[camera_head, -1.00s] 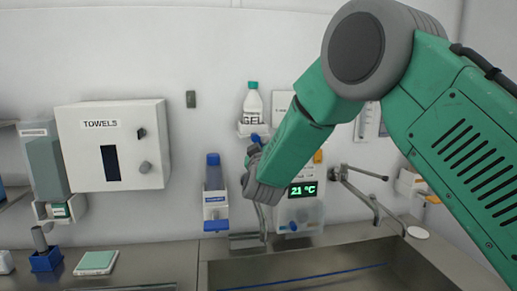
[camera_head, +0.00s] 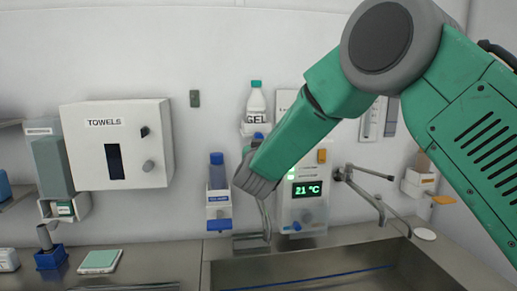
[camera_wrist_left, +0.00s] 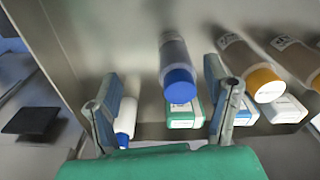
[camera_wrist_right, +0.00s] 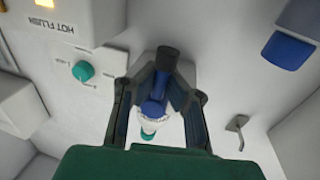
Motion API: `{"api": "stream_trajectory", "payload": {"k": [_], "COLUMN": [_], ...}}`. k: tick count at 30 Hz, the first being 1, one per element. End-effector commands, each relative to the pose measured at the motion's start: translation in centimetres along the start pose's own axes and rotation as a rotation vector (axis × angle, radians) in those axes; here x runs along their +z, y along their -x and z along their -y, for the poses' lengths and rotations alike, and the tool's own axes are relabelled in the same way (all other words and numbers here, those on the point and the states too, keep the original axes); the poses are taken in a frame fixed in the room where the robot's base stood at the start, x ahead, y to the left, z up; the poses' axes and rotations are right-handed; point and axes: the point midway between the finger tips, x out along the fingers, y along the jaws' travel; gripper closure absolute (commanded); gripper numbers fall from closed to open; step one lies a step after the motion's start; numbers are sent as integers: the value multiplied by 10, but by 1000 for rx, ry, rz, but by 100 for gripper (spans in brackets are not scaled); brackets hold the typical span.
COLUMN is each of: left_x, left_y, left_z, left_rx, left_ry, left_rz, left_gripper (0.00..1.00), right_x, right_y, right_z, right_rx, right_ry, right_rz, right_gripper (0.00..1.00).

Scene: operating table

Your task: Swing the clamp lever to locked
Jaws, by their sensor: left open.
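A blue lever-like piece with a dark end (camera_wrist_right: 167,58) shows between my right fingers in the right wrist view; I take it for the clamp lever. Its blue part also shows in the head view (camera_head: 258,136), just below the gel bottle (camera_head: 256,100). My right gripper (camera_wrist_right: 163,80) has its fingers angled inward on both sides of this piece; whether they grip it is unclear. In the head view my right forearm hides most of this gripper. My left gripper (camera_wrist_left: 168,95) is open and empty, before a shelf of bottles and boxes. No locked mark is readable.
The towel box (camera_head: 118,145) and a blue-capped dispenser (camera_head: 217,190) are on the wall at left. A panel reading 21 °C (camera_head: 306,190) and a tap (camera_head: 365,190) are at right, above the sink (camera_head: 310,270). A hook (camera_wrist_right: 238,125) sits beside my right gripper.

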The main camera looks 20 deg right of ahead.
Motion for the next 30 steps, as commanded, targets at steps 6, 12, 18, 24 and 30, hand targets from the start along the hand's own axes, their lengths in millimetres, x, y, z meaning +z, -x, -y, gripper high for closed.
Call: {"api": "stream_trajectory", "payload": {"k": [6,12,18,24,30], "left_x": [0,0,0,0,1], "left_y": [-1,-1,-1,0,1], "left_z": [0,0,0,0,-1], "left_rx": [0,0,0,-1,-1], "left_ry": [0,0,0,0,0], "left_rz": [0,0,0,-1,-1], "left_gripper": [30,30,30,30,30], "right_x": [15,15,11,8,6], "right_y": [4,4,4,6,26], "right_z": [2,3,3,2,3], "right_rx": [-5,-6,-5,-5,-6], "right_ry": [0,1,1,1,2], "right_rz": [32,32,24,17,17], "right_gripper": [100,91,65,65,65]}}
